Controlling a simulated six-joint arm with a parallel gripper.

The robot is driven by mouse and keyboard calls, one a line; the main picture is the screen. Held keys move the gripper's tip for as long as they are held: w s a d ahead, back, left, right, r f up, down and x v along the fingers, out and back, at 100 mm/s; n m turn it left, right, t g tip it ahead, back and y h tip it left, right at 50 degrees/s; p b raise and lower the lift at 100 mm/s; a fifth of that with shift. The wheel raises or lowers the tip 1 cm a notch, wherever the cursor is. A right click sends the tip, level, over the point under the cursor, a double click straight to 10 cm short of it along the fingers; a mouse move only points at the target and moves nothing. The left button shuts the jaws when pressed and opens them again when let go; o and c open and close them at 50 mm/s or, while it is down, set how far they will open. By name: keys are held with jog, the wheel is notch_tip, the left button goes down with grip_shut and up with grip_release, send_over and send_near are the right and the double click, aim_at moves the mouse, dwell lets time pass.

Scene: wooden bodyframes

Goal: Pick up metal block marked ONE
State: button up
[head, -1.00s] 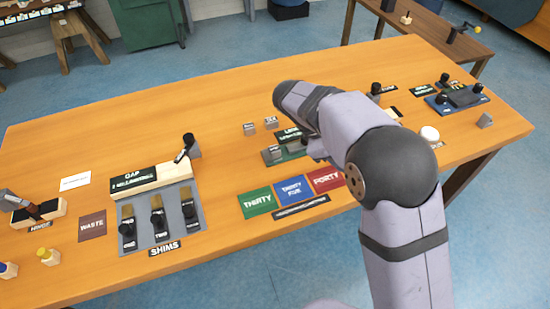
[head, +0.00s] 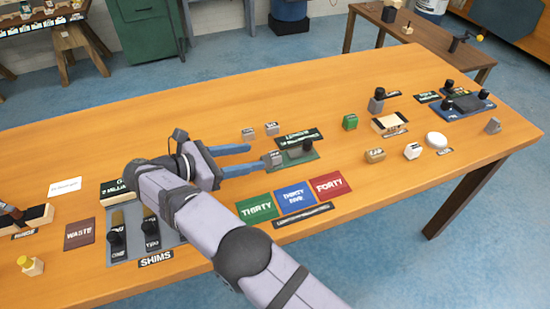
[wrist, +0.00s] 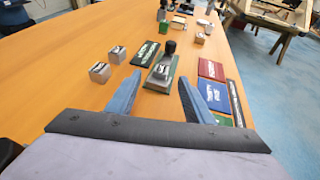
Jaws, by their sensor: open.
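Two small grey metal blocks, a left one (head: 249,133) and a right one (head: 271,129), stand on the table behind my gripper's fingers. They also show in the wrist view, left of the fingers, as a nearer block (wrist: 100,72) and a farther block (wrist: 117,54). Their markings are too small to read. My gripper (head: 249,158) is open, its two blue fingers pointing right toward a green-based length fixture (head: 308,153). A grey block-like part with a label (wrist: 161,72) is on the fixture's near end, ahead of the open fingers. Nothing is between the fingers.
Green, blue and red mats (head: 296,196) lie right of my gripper. Green, tan and white blocks (head: 413,151) stand at right. The table's back middle is clear.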

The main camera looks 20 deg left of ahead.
aim_at(272, 156)
jog(key=shift+x, duration=1.05)
jog(key=shift+w, duration=0.1)
jog(key=shift+f+p+x, duration=0.2)
jog(key=shift+p+x, duration=0.5)
jog(key=shift+x, duration=1.8)
jog(key=shift+s+d, duration=0.15)
jog(key=shift+s, duration=0.05)
grip_shut()
